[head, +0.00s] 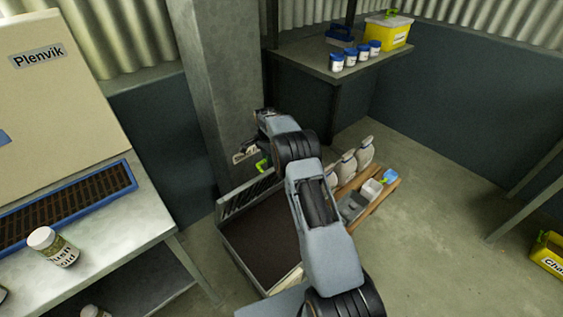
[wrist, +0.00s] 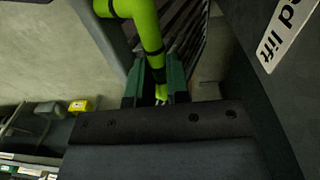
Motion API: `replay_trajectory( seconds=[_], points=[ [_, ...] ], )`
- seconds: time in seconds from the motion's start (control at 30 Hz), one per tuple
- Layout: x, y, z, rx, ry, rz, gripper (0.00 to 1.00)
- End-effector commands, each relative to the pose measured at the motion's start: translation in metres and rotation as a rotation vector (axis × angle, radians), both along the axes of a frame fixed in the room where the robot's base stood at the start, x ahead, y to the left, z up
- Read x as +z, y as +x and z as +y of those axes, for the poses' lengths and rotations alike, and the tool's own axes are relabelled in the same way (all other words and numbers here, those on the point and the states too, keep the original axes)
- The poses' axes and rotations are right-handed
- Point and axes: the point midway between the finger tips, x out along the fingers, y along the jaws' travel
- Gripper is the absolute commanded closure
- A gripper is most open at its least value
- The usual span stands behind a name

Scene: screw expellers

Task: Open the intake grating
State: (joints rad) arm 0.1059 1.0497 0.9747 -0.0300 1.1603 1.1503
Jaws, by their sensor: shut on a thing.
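The intake grating (head: 247,194) is a dark slatted panel that stands steeply tilted at the back edge of the intake bin (head: 240,263). The bin's dark inside shows below it. The grating's bars (wrist: 186,28) also show at the top of the wrist view. A bright lime-green handle (wrist: 149,32) with dark bands runs down between the dark green fingers of my gripper (wrist: 157,92). My gripper is shut on this handle. In the head view the handle (head: 262,165) is a small green patch below my wrist, and my arm hides part of the bin's right side.
A grey pillar (head: 215,70) stands behind the bin, with a "Seed lift" label (wrist: 286,33) close by. The Plenvik machine (head: 60,90) and its bench are on the left. A wooden rack (head: 375,200) with bottles and boxes is right of my arm.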

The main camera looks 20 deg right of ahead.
Motion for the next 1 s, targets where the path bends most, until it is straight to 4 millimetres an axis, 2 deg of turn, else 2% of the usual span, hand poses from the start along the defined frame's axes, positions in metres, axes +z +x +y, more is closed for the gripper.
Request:
replay_trajectory(
  seconds=[0.03, 0.23, 0.77, 0.8, 1.0],
  points=[
    [-0.008, 0.001, 0.010, 0.009, 0.009, 0.016, 1.00],
    [-0.006, 0.010, 0.019, 0.017, 0.009, 0.019, 1.00],
    [-0.005, 0.012, 0.020, 0.016, 0.009, 0.022, 1.00],
    [-0.005, 0.012, 0.020, 0.016, 0.010, 0.023, 0.80],
    [-0.002, 0.013, 0.015, 0.010, 0.006, 0.017, 0.61]
  ],
)
